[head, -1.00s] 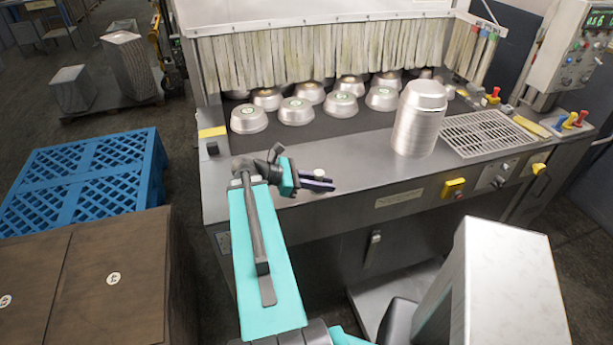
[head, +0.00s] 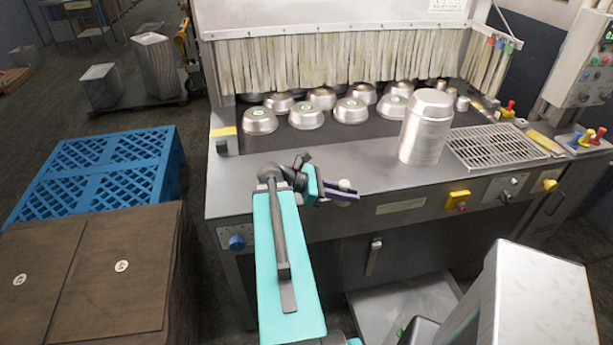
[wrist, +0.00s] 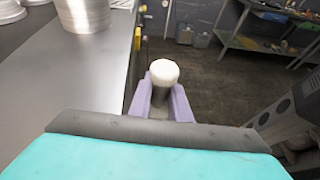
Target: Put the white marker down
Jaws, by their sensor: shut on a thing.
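My gripper (head: 342,189) is shut on the white marker (wrist: 164,72), which sits between the two purple fingers in the wrist view. Only its round white end stands out clearly, with a darker part below it between the fingers. The gripper is at the front edge of the steel machine table (head: 260,185). In the wrist view the marker appears beyond that edge, with the floor behind it.
A stack of metal pans (head: 425,130) stands on the table to the right of my gripper, beside a metal grate (head: 495,145). Several upturned pans (head: 350,112) sit farther back by the strip curtain. The table left of the stack is bare. A blue pallet (head: 110,165) stands at left.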

